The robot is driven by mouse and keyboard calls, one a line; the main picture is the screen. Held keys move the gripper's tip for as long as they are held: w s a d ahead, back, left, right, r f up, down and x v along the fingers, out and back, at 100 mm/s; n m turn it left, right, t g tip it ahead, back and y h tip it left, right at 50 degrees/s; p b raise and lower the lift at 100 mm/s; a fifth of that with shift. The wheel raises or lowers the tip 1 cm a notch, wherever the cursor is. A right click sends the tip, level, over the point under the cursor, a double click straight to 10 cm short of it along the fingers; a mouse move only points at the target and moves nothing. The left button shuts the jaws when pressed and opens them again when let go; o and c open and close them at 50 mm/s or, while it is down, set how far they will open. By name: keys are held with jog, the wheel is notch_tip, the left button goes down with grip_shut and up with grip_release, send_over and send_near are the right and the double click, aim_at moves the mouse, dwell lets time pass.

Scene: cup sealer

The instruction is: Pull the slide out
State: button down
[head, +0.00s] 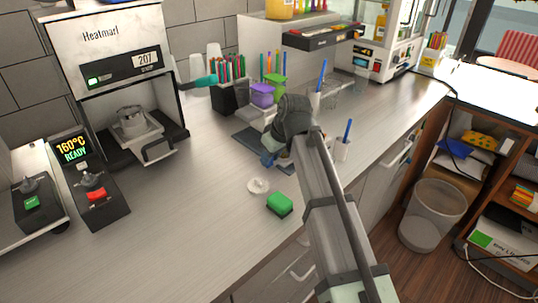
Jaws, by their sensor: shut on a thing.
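The slide (150,137) is a dark tray low in the white cup sealer (110,45), with a metal cup holder (131,121) on it. Its front and grey loop handle (160,151) stick out past the sealer's front. A dark lever with a teal grip (205,81) sticks out from the sealer's right side. My arm reaches up from the bottom right to a dark joint over the middle of the counter, well to the right of the slide. I cannot make out my gripper's fingers; they seem hidden behind the arm.
A green sponge (279,204) and a small white disc (258,186) lie near the counter's front edge. A pen holder (229,95) stands behind. The counter before the slide is clear.

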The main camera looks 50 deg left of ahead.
jog(key=shift+d, duration=0.25)
jog(key=c, duration=1.1)
grip_release()
jog(key=v, duration=1.4)
jog(key=shift+a, duration=0.1)
jog(key=shift+f, duration=0.1)
